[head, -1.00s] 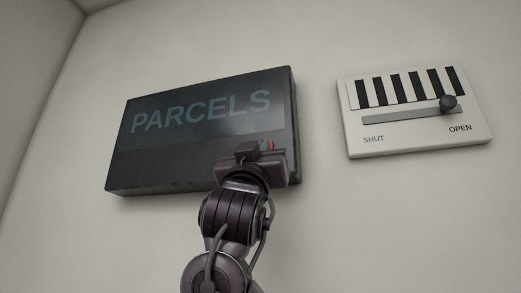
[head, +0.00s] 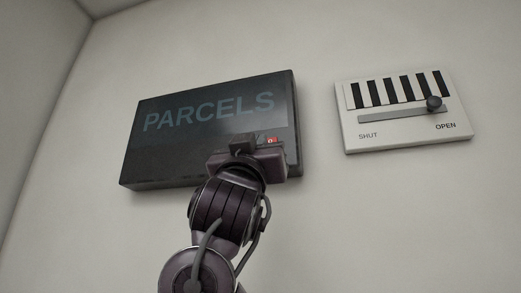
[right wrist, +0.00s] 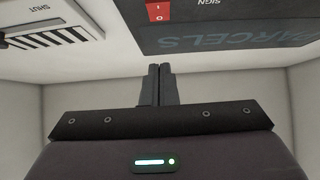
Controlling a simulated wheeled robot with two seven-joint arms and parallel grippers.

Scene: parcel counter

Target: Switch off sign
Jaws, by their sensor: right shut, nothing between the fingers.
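The sign (head: 190,150) is a dark box on the wall with dim blue-grey PARCELS lettering; its face looks unlit. A small red rocker switch (head: 272,140) sits at its lower right, partly hidden by my gripper. In the right wrist view the switch (right wrist: 158,10) shows at the top edge, with white marks and the word SIGN beside it; which side is pressed I cannot tell. My right gripper (right wrist: 160,68) is shut and empty, its fingertips below the switch in that view and apart from it. In the head view the gripper body (head: 242,150) covers the sign's lower edge. My left gripper is out of view.
A white vent panel (head: 360,138) with dark slots hangs on the wall to the right. Its slider knob (head: 434,103) stands at the OPEN end. The wall between panel and sign is bare.

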